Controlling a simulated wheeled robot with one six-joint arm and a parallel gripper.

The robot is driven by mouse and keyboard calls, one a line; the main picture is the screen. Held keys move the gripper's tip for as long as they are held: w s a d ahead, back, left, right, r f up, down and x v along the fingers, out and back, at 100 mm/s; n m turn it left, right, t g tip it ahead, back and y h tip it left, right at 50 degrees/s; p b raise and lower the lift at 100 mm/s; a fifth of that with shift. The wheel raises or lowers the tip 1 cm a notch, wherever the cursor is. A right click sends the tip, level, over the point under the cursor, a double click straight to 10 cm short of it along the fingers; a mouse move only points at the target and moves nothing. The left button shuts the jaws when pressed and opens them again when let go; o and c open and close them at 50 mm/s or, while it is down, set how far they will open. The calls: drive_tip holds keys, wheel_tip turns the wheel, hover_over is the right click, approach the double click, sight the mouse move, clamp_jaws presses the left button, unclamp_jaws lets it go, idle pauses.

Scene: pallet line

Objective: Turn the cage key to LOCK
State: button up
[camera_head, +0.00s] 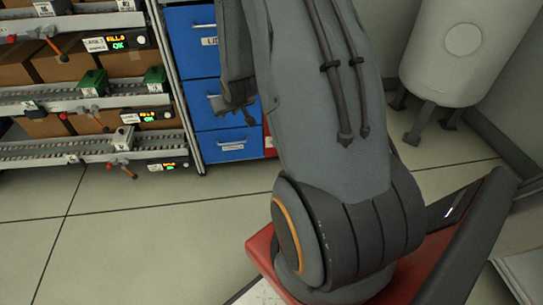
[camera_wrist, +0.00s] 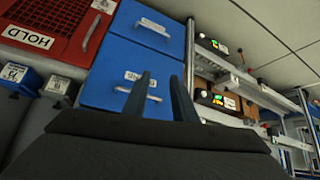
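A red cage (camera_wrist: 50,30) with a dark mesh panel, a pale handle and a white HOLD label is at the upper left of the wrist view. In the camera_head view only a thin red strip (camera_head: 268,140) shows beside the blue drawers, mostly hidden behind my arm. I cannot make out the key or its LOCK mark in either view. My gripper (camera_wrist: 160,78) is open, its two dark fingers apart with nothing between them. It points toward the blue drawers (camera_wrist: 105,85), to the right of and below the cage in the wrist view.
Blue drawers (camera_head: 190,35) with silver handles stand beside roller racks (camera_head: 90,95) holding cardboard boxes and small green boxes. A white tank (camera_head: 465,45) stands at the right. The tiled floor (camera_head: 130,240) is clear at front left.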

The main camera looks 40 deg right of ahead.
drive_tip(key=w+d+f+t+b, duration=0.1)
drive_tip(key=w+d+f+b, duration=0.15)
drive_tip(key=f, duration=0.25)
drive_tip(key=w+d+f+m+t+h+b, duration=0.1)
drive_tip(key=d+f+b, duration=0.1)
drive_tip(key=d+f, duration=0.2)
drive_tip(key=w+d+f+t+b, duration=0.1)
drive_tip(key=d+f+b, duration=0.15)
drive_tip(key=f, duration=0.25)
drive_tip(key=s+d+f+m+t+h+b, duration=0.1)
drive_tip(key=s+d+f+t+h+b, duration=0.1)
drive_tip(key=d+f+b, duration=0.45)
drive_tip(key=s+d+f+m+t+h+b, duration=0.1)
drive_tip(key=s+d+f+h+b, duration=0.15)
drive_tip(key=f, duration=0.75)
drive_tip(key=s+d+f+m+t+h+b, duration=0.1)
drive_tip(key=d+f+t+h+b, duration=0.1)
drive_tip(key=d+f+b, duration=0.35)
drive_tip(key=w+d+f+b, duration=0.2)
drive_tip(key=w+b, duration=0.1)
drive_tip(key=w, duration=0.3)
drive_tip(key=shift+w+d+b, duration=0.15)
drive_tip(key=shift+w+b, duration=0.2)
drive_tip(key=shift+b, duration=0.05)
drive_tip(key=shift+y, duration=0.25)
clamp_jaws()
